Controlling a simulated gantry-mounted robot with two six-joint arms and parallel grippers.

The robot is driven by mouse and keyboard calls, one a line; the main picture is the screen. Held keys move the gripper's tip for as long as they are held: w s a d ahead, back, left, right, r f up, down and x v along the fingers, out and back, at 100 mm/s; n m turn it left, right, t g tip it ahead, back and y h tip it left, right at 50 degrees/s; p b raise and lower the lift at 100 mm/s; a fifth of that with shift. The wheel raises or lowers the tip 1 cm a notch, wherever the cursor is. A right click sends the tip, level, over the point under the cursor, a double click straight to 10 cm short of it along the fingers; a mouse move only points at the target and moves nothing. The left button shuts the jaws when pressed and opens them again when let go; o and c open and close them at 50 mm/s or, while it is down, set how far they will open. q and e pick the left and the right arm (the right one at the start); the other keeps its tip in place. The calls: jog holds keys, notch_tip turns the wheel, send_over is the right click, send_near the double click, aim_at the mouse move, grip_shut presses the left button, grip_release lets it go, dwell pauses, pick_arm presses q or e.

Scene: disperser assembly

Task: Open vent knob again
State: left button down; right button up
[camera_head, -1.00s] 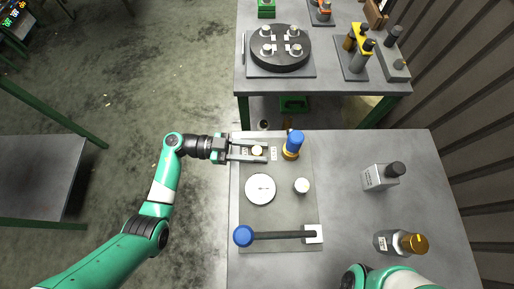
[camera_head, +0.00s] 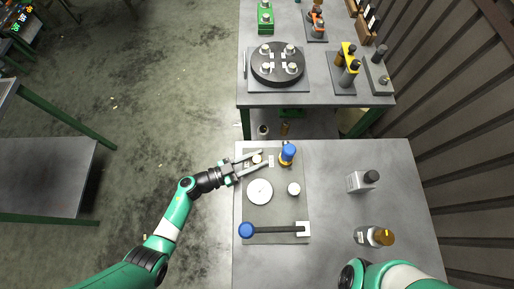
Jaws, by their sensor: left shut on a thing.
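The vent knob, a small cream round knob (camera_head: 257,159), sits at the top left of the grey assembly plate (camera_head: 284,205) on the near table. My left gripper (camera_head: 256,161) comes in from the left, with one finger on each side of the knob, and is shut on it. The fingers point up and to the right, toward a blue-capped part with a yellow base (camera_head: 288,153). The fingers partly hide the knob's lower part. Of my right arm only a section shows at the bottom right; its gripper is out of view.
The plate also holds a white round dial (camera_head: 259,191), a small white knob (camera_head: 294,189) and a dark lever with a blue ball (camera_head: 246,230). A grey bottle (camera_head: 361,182) and an amber-capped bottle (camera_head: 373,236) stand to the right. The table between is clear.

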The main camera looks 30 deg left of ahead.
dwell(0.4)
pick_arm(q)
jog(key=c, duration=0.5)
grip_release()
jog(key=shift+a, duration=0.1)
jog(key=shift+s+a+r, duration=0.1)
jog(key=shift+s+a, duration=0.15)
jog(key=shift+s, duration=0.05)
jog(key=p+v, duration=0.2)
jog(key=v, duration=0.8)
jog(key=shift+s+a+p, duration=0.1)
jog(key=shift+s+p, duration=0.2)
jog(key=shift+s, duration=0.1)
